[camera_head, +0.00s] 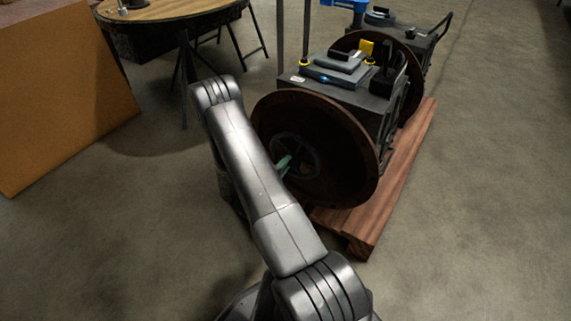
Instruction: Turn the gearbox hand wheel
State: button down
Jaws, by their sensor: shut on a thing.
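The gearbox hand wheel (306,151) is a small dark spoked wheel in the middle of a large rusty brown disc (345,165) on the near end of the machine. My arm crosses in front of its left side. A small green piece (284,163), which looks like the tip of my gripper, shows at the wheel's left part, just past my arm. It appears shut on the hand wheel there. The rest of my gripper and the exact grip point are hidden behind my arm.
The dark machine (380,100) stands on a reddish wooden pallet (388,205), with grey and yellow parts on top. A round wooden table (170,9) stands at the upper left and a large brown box (55,90) at the left. The concrete floor (480,200) at the right is clear.

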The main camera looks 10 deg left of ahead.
jog(key=shift+f+n, duration=0.1)
jog(key=shift+n, duration=0.4)
jog(key=c, duration=1.2)
grip_release()
jog(key=shift+c, duration=0.2)
jog(key=shift+s, duration=0.1)
jog(key=p+v, duration=0.2)
jog(key=v, duration=1.1)
jog(key=shift+s+a+p, duration=0.15)
jog(key=shift+s+p, duration=0.2)
jog(key=shift+p, duration=0.05)
jog(key=shift+w, duration=0.1)
jog(key=b+x, duration=0.2)
jog(key=x, duration=1.1)
jog(key=shift+w+b, duration=0.3)
jog(key=shift+w, duration=0.05)
